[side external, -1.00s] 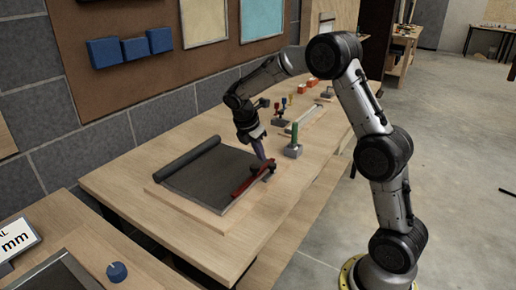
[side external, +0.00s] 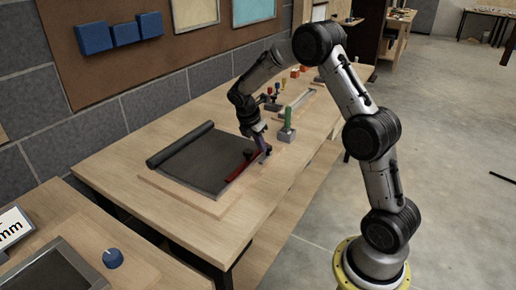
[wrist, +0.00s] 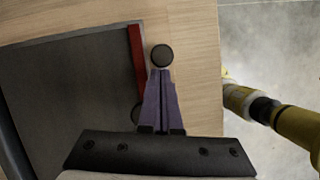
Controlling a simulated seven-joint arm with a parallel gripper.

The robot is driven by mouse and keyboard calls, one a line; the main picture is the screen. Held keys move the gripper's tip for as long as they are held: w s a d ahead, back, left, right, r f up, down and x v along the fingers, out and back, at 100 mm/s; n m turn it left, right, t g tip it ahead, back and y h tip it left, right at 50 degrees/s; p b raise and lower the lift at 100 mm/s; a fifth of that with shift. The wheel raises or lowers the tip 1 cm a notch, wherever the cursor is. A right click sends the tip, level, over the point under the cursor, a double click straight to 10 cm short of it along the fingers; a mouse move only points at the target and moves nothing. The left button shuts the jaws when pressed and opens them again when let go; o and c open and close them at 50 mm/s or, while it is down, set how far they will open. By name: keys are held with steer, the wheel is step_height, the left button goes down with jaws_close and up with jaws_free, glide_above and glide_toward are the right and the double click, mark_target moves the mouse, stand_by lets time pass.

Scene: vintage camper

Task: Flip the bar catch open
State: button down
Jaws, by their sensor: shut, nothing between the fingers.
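The red bar (side external: 243,167) of the catch lies along the right edge of a dark grey mat (side external: 200,160) on a thin wooden board. In the wrist view the red bar (wrist: 137,60) runs just left of my fingers, and a round black knob (wrist: 162,56) shows beyond their tips. My gripper (side external: 265,155) points down at the far end of the bar, on its right side. In the wrist view its purple fingers (wrist: 161,78) are together with nothing between them. Whether they touch the bar or knob I cannot tell. A second dark round part is partly hidden behind the fingers.
A green-handled tool on a grey block (side external: 287,130) stands right of my gripper. Several small coloured items stand farther back. The rolled end of the mat (side external: 180,143) lies at left. The bench's front right edge is close; its front left is clear.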

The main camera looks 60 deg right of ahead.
steer(key=shift+d, duration=0.8)
steer(key=s+v, duration=0.1)
steer(key=v, duration=0.9)
steer(key=shift+w, duration=0.45)
steer(key=shift+a, duration=0.2)
